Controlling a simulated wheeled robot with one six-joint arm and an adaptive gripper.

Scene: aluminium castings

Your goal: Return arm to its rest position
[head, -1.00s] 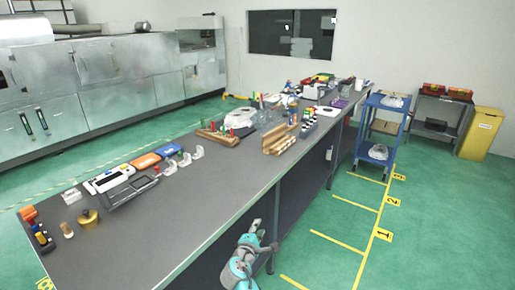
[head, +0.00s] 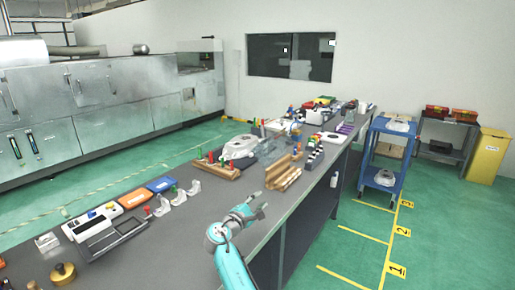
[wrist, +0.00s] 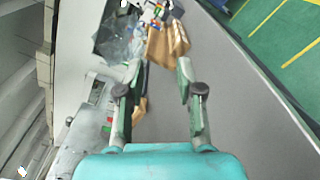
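My gripper (head: 254,207) is over the right part of the long dark workbench (head: 170,235) in the head view, reached out from my teal arm. In the wrist view my gripper (wrist: 155,85) shows its two fingers spread apart with nothing between them. Beyond the fingertips lie the brown wooden blocks (wrist: 168,42) and a clear plastic bag (wrist: 120,38). The gripper appears above the bench top and apart from these things.
Wooden blocks (head: 283,172) and a white casting (head: 240,147) stand on the bench ahead. Trays and small castings line its left side. A blue cart (head: 386,160) stands to the right on green floor. Bare bench top lies left of my arm.

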